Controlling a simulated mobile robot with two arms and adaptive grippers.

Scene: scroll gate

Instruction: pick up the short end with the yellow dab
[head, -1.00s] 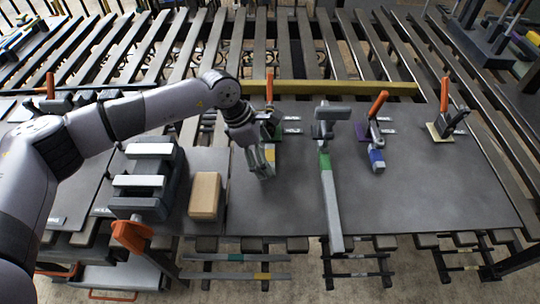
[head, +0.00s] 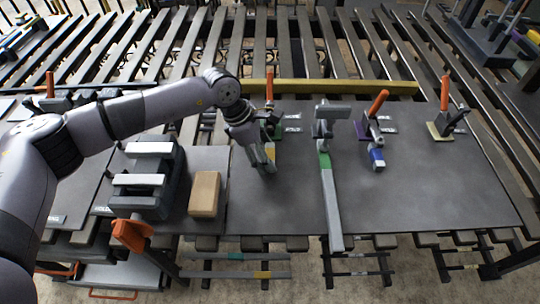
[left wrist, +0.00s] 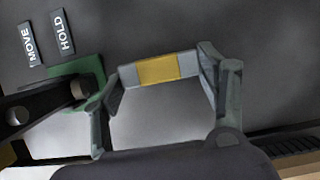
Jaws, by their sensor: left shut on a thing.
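The short end is a small grey bar with a yellow dab (left wrist: 158,70) around its middle. In the left wrist view it lies across between my two fingertips, which touch its two ends. My left gripper (left wrist: 160,82) is shut on it. In the head view my left gripper (head: 265,165) is low over the dark plate, and the yellow dab (head: 270,151) shows beside the fingers. I cannot tell whether the bar is clear of the plate. My right gripper is in neither view.
A green-based clamp with an orange handle (head: 269,90) stands just behind the gripper; its green base (left wrist: 85,82) is close to the left finger. A tan block (head: 204,194) is to the left. A long grey bar with a green band (head: 330,200) lies to the right. Plate between is clear.

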